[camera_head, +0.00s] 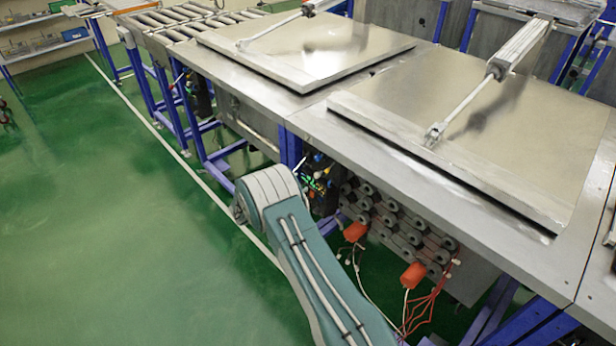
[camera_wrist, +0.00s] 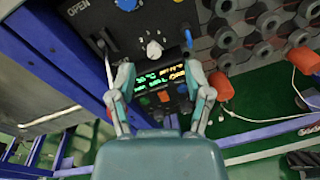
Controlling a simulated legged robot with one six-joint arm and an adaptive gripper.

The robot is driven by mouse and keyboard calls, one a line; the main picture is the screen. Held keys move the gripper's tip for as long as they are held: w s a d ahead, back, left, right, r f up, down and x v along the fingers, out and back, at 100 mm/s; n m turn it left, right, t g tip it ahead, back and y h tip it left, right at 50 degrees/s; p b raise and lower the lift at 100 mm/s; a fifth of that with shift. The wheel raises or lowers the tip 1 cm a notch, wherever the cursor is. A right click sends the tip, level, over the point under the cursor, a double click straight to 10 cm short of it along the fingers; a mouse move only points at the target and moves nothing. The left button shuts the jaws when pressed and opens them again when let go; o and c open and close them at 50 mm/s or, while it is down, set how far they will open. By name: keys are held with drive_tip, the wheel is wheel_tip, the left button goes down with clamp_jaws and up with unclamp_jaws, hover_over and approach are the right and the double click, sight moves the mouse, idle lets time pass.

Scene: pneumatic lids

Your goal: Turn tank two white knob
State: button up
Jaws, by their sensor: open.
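The white knob (camera_wrist: 154,49) sits on a black control panel (camera_wrist: 120,22) in the wrist view, between a lever switch on its left and a lit display on its lower right. My gripper (camera_wrist: 158,76) is open, with its two fingers spread below the knob in the picture and nothing between them. The fingers appear apart from the knob. In the head view the panel (camera_head: 318,180) shows only in part beside my arm, and my gripper and the knob are hidden.
Two tanks with flat metal lids (camera_head: 310,45) (camera_head: 490,125) stand along the bench. A blue frame post (camera_wrist: 60,60) runs beside the panel. Grey valves (camera_head: 400,225), orange caps (camera_head: 413,276) and loose cables hang right of the panel. Green floor (camera_head: 110,220) is clear at left.

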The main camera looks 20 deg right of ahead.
sight(315, 176)
drive_tip(key=shift+n+t, duration=0.8)
drive_tip(key=w+d+f, duration=0.1)
drive_tip(key=d, duration=0.2)
drive_tip(key=w+d+f, duration=0.1)
drive_tip(key=w+d, duration=0.1)
drive_tip(key=w+d+f, duration=0.1)
drive_tip(key=d, duration=0.2)
drive_tip(key=shift+w+d+f, duration=0.15)
drive_tip(key=shift+w+d, duration=0.2)
clamp_jaws()
